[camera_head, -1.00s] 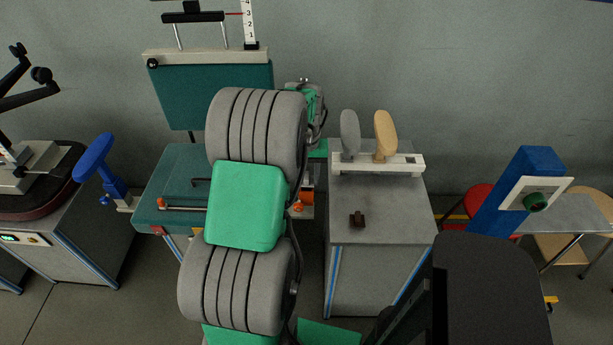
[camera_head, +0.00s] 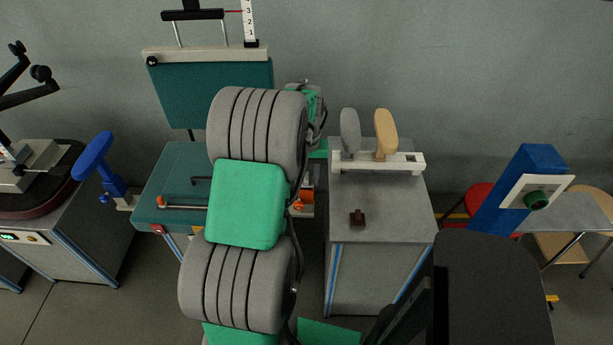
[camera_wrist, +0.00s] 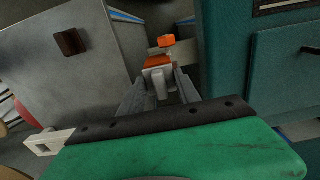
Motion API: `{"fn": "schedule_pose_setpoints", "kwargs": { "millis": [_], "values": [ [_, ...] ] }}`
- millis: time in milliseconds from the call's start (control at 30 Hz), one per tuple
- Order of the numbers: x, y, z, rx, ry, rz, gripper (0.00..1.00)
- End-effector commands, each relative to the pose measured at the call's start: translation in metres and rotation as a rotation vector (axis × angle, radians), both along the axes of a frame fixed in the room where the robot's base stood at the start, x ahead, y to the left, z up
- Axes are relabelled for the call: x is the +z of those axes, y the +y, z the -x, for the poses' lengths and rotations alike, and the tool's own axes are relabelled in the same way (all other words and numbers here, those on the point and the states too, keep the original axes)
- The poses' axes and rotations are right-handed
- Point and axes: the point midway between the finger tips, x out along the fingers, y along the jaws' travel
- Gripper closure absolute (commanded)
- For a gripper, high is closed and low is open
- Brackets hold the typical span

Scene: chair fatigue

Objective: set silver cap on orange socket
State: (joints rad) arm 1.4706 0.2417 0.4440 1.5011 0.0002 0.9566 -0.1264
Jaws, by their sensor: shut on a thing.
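In the wrist view, my gripper (camera_wrist: 160,94) is shut on a pale silver-grey piece (camera_wrist: 159,84), which looks like the silver cap. The orange socket (camera_wrist: 157,61) shows just beyond the held piece, lined up with it in the picture. I cannot tell whether the two touch. A second orange part (camera_wrist: 166,40) stands a little farther off. In the head view, orange (camera_head: 307,197) shows at the right edge of the teal machine, beside my arm. My arm hides the gripper and the cap there.
A grey cabinet (camera_head: 385,225) on the right carries a dark brown block (camera_head: 357,219) and a white rail (camera_head: 400,167) with grey and tan paddles. The teal machine (camera_head: 165,180) stands left, with a blue paddle (camera_head: 93,155) beside it. A narrow gap separates machine and cabinet.

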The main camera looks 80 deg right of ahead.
Motion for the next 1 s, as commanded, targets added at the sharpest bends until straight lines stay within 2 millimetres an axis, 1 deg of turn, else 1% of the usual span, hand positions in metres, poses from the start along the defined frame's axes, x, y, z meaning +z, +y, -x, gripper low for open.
{"fn": "schedule_pose_setpoints", "kwargs": {
  "millis": [300,333,600,867,933,1000],
  "values": [
    [-0.009,0.0,0.0,0.0,0.0,0.0,0.97],
    [-0.008,0.0,0.0,0.0,0.0,0.001,0.59],
    [-0.008,0.0,0.0,0.0,0.0,0.0,0.36],
    [-0.007,0.0,0.0,0.0,0.0,0.001,0.36],
    [-0.001,-0.001,0.0,0.0,-0.001,0.003,0.36],
    [0.009,-0.001,0.0,0.0,0.0,0.004,0.36]
  ]
}}
